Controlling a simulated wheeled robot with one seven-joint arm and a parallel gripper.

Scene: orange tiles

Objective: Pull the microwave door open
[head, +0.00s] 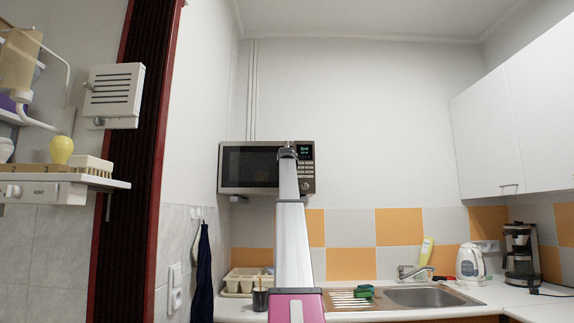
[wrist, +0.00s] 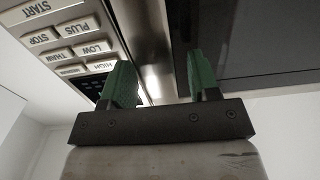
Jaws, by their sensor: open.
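The microwave (head: 250,168) is mounted on the back wall above the counter, and its dark-windowed door looks shut. My gripper (head: 288,152) is up in front of the microwave's right part, between the door window and the button panel. In the wrist view my gripper (wrist: 159,75) is open, with two green fingertips apart. A silver upright door handle (wrist: 152,40) shows between the fingertips; I cannot tell how deep it sits between them. The button panel (wrist: 62,40) is on the left of the wrist view and the dark door window (wrist: 260,40) on the right.
A sink (head: 425,297), a kettle (head: 470,263) and a coffee maker (head: 520,255) stand on the counter below. White wall cupboards (head: 520,120) are at the right. A shelf (head: 70,180) juts out at the left. The space in front of the microwave door looks clear.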

